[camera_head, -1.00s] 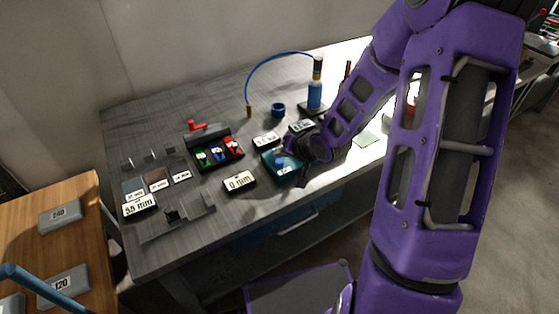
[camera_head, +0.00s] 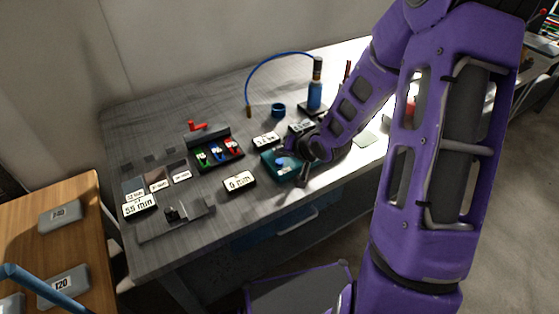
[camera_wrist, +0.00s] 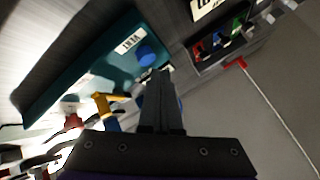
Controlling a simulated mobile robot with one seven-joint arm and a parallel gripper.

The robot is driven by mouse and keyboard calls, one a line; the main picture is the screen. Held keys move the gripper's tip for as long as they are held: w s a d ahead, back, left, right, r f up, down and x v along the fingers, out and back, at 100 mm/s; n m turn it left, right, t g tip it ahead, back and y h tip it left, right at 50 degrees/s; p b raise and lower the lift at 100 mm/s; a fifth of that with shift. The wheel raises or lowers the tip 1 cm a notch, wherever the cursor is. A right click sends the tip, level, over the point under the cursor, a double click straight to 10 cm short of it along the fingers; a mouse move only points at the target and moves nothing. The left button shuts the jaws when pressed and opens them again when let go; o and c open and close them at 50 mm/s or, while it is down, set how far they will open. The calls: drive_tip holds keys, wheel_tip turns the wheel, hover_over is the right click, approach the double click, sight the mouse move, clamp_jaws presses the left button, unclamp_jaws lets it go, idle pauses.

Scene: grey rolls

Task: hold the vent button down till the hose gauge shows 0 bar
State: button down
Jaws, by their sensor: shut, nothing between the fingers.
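A teal box (camera_head: 283,174) lies on the grey bench with a round blue button (camera_head: 281,162) on its top. More blue shows partly hidden behind the fingers. A blue hose (camera_head: 279,56) arcs to a blue bottle (camera_head: 315,94). White-faced displays (camera_head: 266,140) stand near the box; I cannot read a bar value.
A tray with green, blue and red pieces (camera_head: 218,155) is left of the box. A display marked mm (camera_head: 239,182) lies in front. A blue ring (camera_head: 278,110) stands behind. A wooden table (camera_head: 85,240) with grey blocks is at left. The bench's front left is partly clear.

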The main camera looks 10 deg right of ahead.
drive_tip(key=shift+f, duration=0.15)
drive_tip(key=shift+f, duration=0.3)
drive_tip(key=shift+f+b, duration=0.55)
idle(0.8)
drive_tip(key=shift+r, duration=0.1)
idle(2.8)
drive_tip(key=shift+r+p, duration=0.9)
drive_tip(key=shift+p, duration=0.2)
wheel_tip(320, 180, up, 3)
drive_tip(key=p, duration=0.3)
drive_tip(key=shift+d+r+b, duration=0.1)
drive_tip(key=shift+r+b, duration=0.05)
drive_tip(key=shift+b, duration=0.2)
drive_tip(key=shift+r, duration=0.85)
